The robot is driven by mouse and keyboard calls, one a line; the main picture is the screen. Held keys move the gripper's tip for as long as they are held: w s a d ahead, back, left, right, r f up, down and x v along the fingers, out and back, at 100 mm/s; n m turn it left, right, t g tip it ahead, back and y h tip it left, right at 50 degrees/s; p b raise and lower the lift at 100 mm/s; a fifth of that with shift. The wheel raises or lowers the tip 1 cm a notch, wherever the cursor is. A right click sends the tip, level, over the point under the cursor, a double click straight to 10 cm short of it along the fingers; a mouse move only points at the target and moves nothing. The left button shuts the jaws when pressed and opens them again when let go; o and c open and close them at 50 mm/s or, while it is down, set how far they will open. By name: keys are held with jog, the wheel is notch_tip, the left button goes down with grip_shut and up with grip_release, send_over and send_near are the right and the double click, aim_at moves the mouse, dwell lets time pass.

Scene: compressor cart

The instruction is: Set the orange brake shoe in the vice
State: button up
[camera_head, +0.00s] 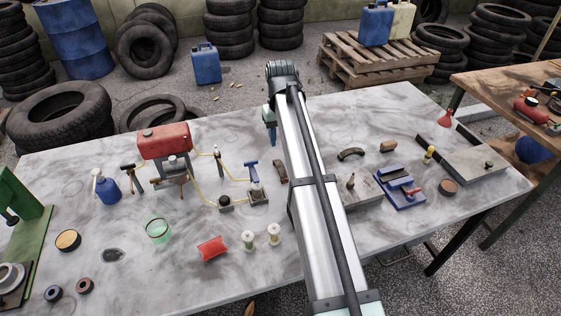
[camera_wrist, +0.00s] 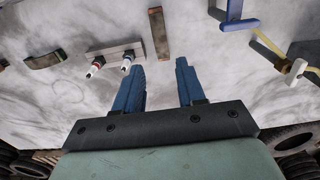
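No piece shows a clear orange, so I cannot tell which is the orange brake shoe. A brown, slightly curved piece (camera_head: 280,172) lies left of my arm; in the wrist view it shows as a brown strip (camera_wrist: 160,35) ahead of the fingers' gap. A dark curved piece (camera_head: 351,154) lies right of my arm, also in the wrist view (camera_wrist: 45,61). A small brown block (camera_head: 388,146) lies beyond it.
A grey block with upright plugs (camera_wrist: 115,55) lies by the fingers, partly behind my arm in the head view. A red compressor (camera_head: 165,142) with yellow hoses and a blue bottle (camera_head: 107,188) stand left. A grey plate (camera_head: 465,160) lies right.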

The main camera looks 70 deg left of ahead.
aim_at(280, 164)
jog(key=shift+w, duration=0.1)
jog(key=d+y, duration=0.2)
jog(key=d, duration=0.6)
jog(key=a+f, duration=0.2)
jog(key=f, duration=0.1)
jog(key=a+f+y, duration=0.1)
jog(key=a+f, duration=0.2)
jog(key=f, duration=0.1)
jog(key=a+f+y, duration=0.1)
jog(key=a+f, duration=0.2)
jog(key=f, duration=0.1)
jog(key=shift+a+f, duration=0.25)
jog(key=shift+y, duration=0.3)
grip_shut()
